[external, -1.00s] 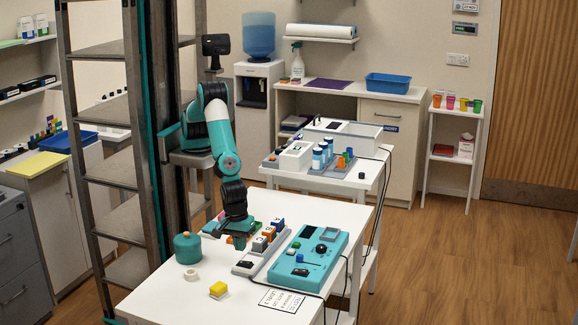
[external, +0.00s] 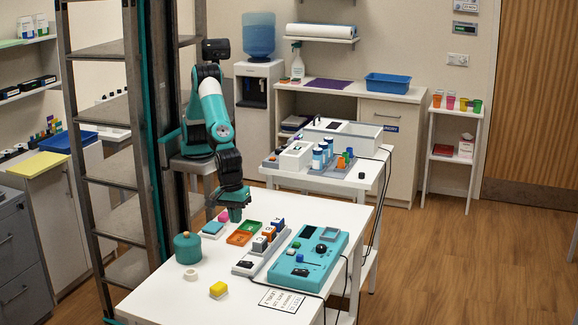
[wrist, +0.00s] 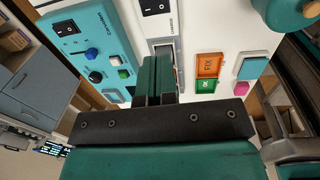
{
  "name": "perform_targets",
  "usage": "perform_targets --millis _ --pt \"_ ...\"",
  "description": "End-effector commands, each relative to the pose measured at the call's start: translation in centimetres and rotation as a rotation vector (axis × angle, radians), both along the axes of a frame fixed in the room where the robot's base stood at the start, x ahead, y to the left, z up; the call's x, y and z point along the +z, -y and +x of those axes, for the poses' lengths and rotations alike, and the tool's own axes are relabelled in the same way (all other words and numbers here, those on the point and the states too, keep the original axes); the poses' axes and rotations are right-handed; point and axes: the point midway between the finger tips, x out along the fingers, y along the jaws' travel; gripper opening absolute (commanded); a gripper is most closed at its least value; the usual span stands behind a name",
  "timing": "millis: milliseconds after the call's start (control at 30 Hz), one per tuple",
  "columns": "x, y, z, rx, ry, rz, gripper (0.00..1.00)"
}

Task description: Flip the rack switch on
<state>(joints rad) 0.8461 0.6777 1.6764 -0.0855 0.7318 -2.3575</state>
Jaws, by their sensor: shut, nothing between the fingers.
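A teal controller (external: 325,262) with a knob and its own rocker switch (wrist: 67,28) stands beside the rack.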

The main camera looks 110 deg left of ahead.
Motion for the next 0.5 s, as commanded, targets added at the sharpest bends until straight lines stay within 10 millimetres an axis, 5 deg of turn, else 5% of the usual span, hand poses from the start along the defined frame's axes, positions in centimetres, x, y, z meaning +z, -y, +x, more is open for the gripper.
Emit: perform_targets --millis 500 --pt "0.1 0.1 1.4 0.000 0.056 -0.001 0.00"
